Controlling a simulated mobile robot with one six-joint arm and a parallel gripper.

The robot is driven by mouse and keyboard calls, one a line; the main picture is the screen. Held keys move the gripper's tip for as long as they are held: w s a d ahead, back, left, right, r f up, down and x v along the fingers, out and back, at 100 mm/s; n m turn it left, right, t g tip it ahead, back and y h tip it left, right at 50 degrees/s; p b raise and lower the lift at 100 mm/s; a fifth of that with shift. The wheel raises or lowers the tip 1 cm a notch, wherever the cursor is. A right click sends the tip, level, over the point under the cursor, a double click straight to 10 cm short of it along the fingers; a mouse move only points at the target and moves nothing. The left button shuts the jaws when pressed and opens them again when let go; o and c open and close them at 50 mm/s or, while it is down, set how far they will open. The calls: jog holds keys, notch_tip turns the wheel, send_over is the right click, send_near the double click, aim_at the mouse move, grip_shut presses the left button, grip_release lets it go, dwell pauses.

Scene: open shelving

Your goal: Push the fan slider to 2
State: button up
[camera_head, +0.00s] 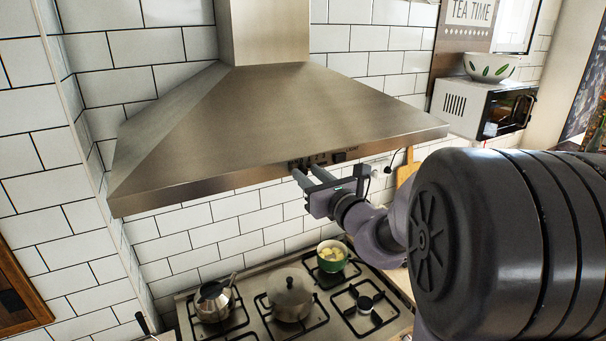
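The steel range hood (270,115) fills the upper middle of the view. Its front edge carries a small dark control strip, with the fan slider markings (318,159) at its left part. The slider knob is too small and too close to my fingers for me to tell its position. My gripper (304,169) is just below and in front of this strip, pointing up and left. Its two grey fingers are apart, with a gap between them and nothing clearly held. I cannot tell whether a fingertip touches the slider.
A black light switch (339,157) sits right of the slider markings. Below is a gas stove (262,318) with a kettle (213,300), a lidded pot (290,296) and a green pot (332,256). A microwave (483,107) is at right. My arm covers the lower right.

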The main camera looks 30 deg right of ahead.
grip_shut()
dwell(1.3)
